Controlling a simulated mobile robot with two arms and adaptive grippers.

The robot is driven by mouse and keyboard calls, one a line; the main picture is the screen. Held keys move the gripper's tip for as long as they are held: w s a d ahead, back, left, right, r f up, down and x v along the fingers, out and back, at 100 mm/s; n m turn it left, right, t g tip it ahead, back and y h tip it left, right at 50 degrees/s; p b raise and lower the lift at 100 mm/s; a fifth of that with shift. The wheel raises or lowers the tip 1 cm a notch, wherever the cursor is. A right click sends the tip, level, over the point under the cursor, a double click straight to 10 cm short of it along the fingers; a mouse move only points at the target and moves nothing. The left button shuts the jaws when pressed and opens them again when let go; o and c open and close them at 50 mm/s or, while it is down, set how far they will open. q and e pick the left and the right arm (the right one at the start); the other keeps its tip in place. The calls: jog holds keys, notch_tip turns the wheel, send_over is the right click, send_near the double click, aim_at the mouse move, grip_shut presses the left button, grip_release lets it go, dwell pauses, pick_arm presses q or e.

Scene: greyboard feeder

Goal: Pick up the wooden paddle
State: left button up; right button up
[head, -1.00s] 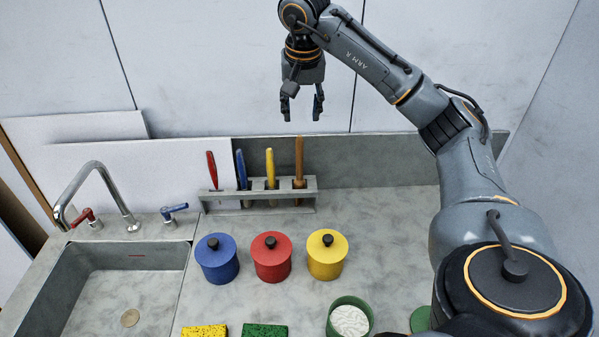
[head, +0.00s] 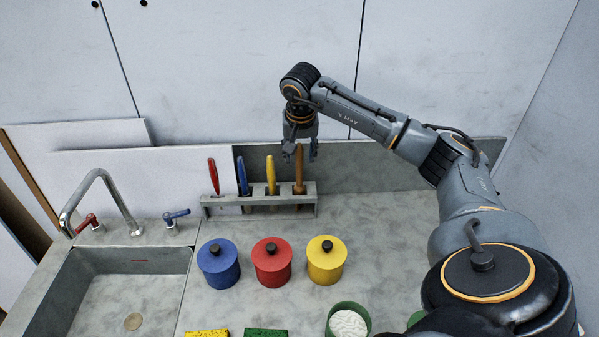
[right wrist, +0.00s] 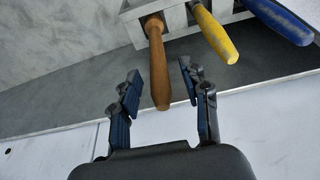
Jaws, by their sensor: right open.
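The wooden paddle (head: 299,172) stands upright in the rightmost slot of a grey holder (head: 262,207) at the back of the counter. Only its brown handle shows above the holder. My right gripper (head: 299,155) is open and empty, just above the paddle's handle. In the right wrist view the handle (right wrist: 158,70) reaches toward the gap between the open fingers (right wrist: 158,92), with its end between the fingertips and apart from both. My left gripper is not in view.
Yellow (head: 270,173), blue (head: 242,175) and red (head: 213,175) handles stand left of the paddle in the holder. Blue (head: 218,266), red (head: 271,266) and yellow (head: 326,264) lidded pots stand in front. A sink (head: 110,285) is at left. Counter at right of the holder is clear.

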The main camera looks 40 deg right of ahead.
grip_shut()
dwell(0.3)
